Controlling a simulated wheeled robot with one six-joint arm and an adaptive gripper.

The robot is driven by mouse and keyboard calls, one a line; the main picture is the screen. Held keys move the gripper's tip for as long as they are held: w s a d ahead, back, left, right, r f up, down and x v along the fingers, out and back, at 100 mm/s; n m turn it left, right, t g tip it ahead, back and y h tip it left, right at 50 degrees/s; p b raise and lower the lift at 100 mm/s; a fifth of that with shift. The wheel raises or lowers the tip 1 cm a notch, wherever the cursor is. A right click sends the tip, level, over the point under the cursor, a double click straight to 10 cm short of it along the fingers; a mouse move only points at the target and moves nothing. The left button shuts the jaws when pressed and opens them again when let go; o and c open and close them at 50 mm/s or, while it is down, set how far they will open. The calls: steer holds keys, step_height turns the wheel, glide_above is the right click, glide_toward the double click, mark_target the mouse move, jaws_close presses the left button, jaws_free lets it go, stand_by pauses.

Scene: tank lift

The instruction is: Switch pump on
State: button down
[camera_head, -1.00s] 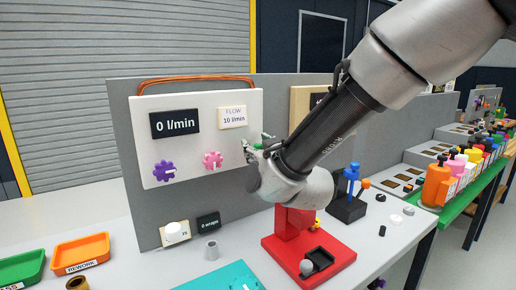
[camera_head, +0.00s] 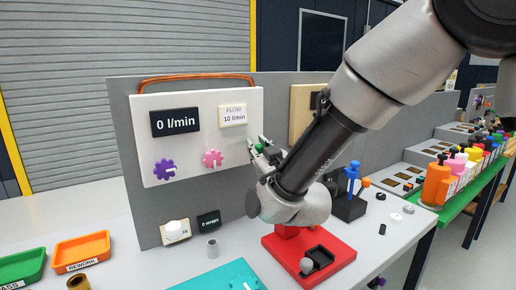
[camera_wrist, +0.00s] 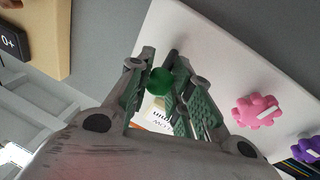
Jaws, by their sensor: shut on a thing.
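A white pump panel (camera_head: 205,105) stands upright against a grey divider. It carries a black display reading "0 l/min" (camera_head: 175,122), a label reading "FLOW 10 l/min" (camera_head: 232,115), a purple knob (camera_head: 164,169) and a pink knob (camera_head: 212,158). The pink knob also shows in the wrist view (camera_wrist: 257,111). My gripper (camera_head: 259,148) is at the panel's right edge. In the wrist view, my gripper (camera_wrist: 163,82) is shut on a round green knob (camera_wrist: 159,81) in front of the white panel. The knob's base is hidden by the fingers.
A red stand (camera_head: 310,255) sits below my arm on the white table. A black block with blue and orange levers (camera_head: 348,205) is to its right. Green and orange trays (camera_head: 80,252) lie at the left. Bottles (camera_head: 437,185) stand at the right.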

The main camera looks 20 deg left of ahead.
steer(key=c, duration=1.3)
jaws_free()
steer(key=shift+w+d, duration=0.1)
steer(key=v, duration=1.2)
